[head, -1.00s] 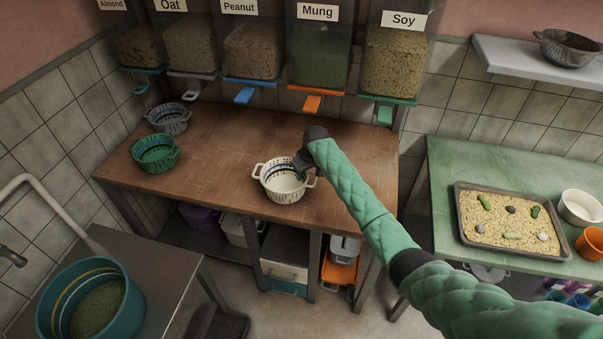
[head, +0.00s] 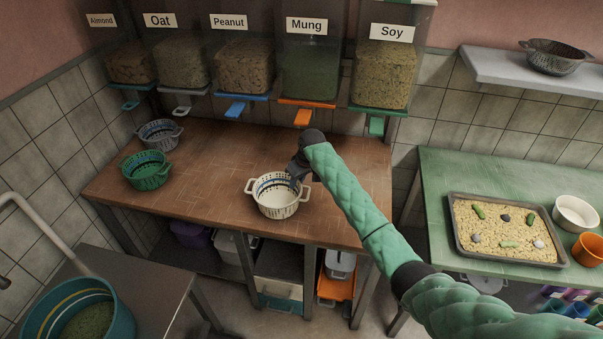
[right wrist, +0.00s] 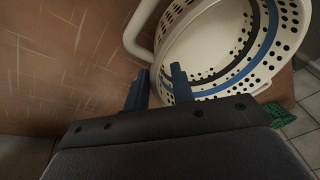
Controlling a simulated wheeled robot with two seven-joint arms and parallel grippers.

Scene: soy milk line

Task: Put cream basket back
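The cream basket (head: 278,198), with two side handles and dark blue bands inside, stands upright on the brown counter (head: 215,165) near its front edge. In the right wrist view the basket (right wrist: 205,60) fills the upper right, with one handle near the fingers. My right gripper (head: 294,177) is at the basket's back right rim. In the right wrist view its two fingers (right wrist: 157,78) are apart with nothing visibly held between them. One finger overlaps the basket's wall in the picture; I cannot tell whether they touch. My left gripper is not in view.
A green basket (head: 146,172) and a grey basket (head: 159,136) stand at the counter's left end. Labelled bean dispensers (head: 308,75) hang above the back edge. A green table (head: 440,180) with a tray stands at right, a steel sink counter at lower left.

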